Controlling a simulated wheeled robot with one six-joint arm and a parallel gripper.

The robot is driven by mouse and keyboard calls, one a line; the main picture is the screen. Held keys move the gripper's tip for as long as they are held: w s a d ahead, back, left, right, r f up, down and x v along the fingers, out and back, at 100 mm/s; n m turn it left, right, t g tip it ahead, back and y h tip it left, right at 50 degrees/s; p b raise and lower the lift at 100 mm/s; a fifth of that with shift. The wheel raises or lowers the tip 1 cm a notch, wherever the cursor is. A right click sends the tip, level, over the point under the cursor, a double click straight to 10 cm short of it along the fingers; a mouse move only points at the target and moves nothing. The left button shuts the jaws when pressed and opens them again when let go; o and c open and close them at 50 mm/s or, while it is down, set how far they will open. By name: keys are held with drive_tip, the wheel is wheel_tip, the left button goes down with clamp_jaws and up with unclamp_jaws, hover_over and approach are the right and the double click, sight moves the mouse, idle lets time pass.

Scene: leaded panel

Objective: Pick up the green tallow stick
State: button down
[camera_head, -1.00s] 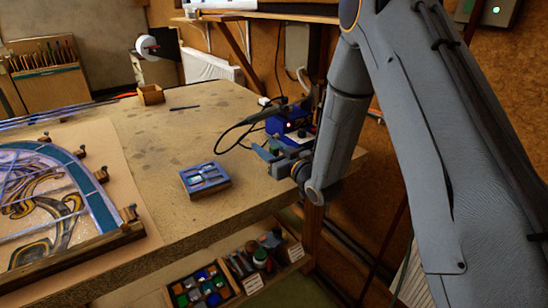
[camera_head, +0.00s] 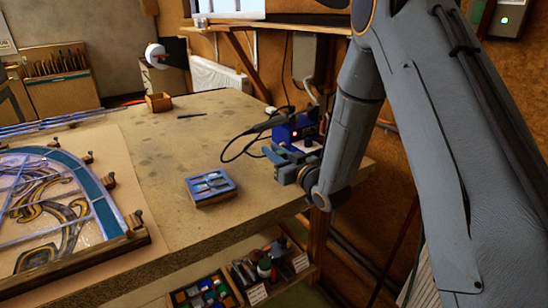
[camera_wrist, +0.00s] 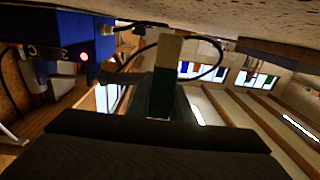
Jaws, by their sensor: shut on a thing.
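My gripper (camera_head: 280,162) is at the right side of the workbench, in front of the blue soldering station. In the wrist view, a stick with a pale tan end and a dark green lower part, the green tallow stick (camera_wrist: 162,92), stands between the dark jaws of my gripper (camera_wrist: 160,108). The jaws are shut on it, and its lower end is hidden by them. In the head view the stick cannot be made out clearly against the gripper.
The blue soldering station (camera_head: 300,130) with its black cable is close behind the gripper. A blue tray (camera_head: 210,187) lies on the workbench (camera_head: 180,145). The leaded panel (camera_head: 60,215) is at left. Boxes of coloured glass and bottles (camera_head: 264,268) stand below the front edge.

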wheel_tip(320, 180, up, 9)
drive_tip(key=b, duration=0.1)
drive_tip(key=shift+f, duration=0.15)
idle(0.3)
drive_tip(key=c, duration=2.4)
unclamp_jaws()
drive_tip(key=shift+s, duration=0.1)
clamp_jaws()
